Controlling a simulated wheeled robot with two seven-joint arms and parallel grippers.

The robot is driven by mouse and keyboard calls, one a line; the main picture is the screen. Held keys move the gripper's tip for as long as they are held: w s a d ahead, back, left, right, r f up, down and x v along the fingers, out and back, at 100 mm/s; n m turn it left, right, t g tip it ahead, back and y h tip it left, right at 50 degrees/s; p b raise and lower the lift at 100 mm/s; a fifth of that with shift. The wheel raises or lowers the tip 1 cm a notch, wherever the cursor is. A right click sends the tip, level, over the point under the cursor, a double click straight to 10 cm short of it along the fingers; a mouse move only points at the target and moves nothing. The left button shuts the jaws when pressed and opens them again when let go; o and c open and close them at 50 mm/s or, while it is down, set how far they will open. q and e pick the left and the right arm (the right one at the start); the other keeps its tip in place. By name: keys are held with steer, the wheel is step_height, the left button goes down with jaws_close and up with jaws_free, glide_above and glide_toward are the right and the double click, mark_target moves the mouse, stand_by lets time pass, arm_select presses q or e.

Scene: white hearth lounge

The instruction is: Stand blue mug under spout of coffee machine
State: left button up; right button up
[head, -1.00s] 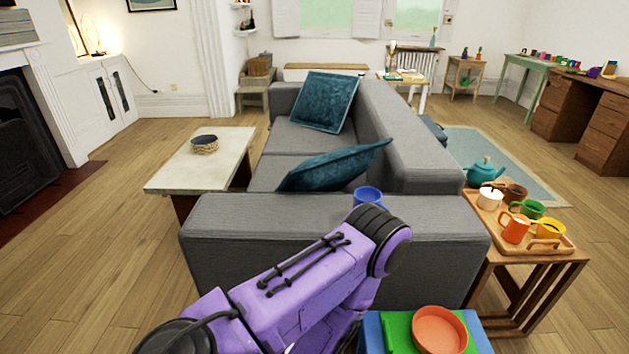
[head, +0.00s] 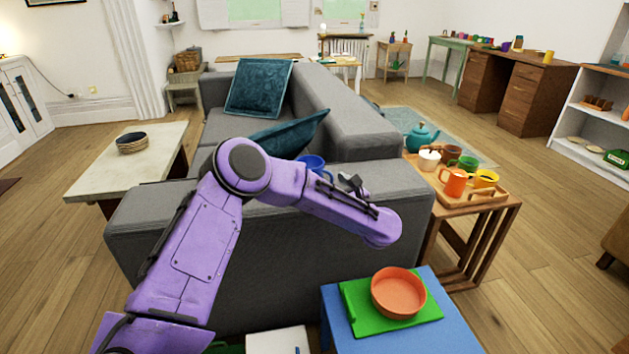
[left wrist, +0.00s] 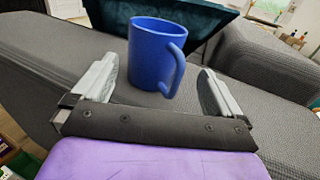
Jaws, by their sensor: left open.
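The blue mug (head: 313,163) stands upright on the arm of the grey sofa (head: 270,240), partly hidden by my purple left arm. In the left wrist view the blue mug (left wrist: 150,52) has its handle to the right. My left gripper (left wrist: 158,68) is open, with one finger on each side of the mug in that picture and a gap on both sides. I cannot tell whether the mug is between the fingertips or just beyond them. In the head view one grey finger (head: 351,183) shows right of the mug. No coffee machine is recognisable. My right gripper is not in view.
A wooden tray (head: 489,200) with several mugs stands on a side table to the right, a teal teapot (head: 420,138) behind it. An orange bowl (head: 398,290) sits on a green board on the blue table (head: 370,340) in front. Cushions lie on the sofa.

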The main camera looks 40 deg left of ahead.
arm_select(q)
steer(key=x, duration=0.6)
steer(key=shift+s+a+f, duration=0.1)
steer(key=shift+s+a, duration=0.2)
steer(key=shift+a, duration=0.15)
steer(key=c, duration=1.4)
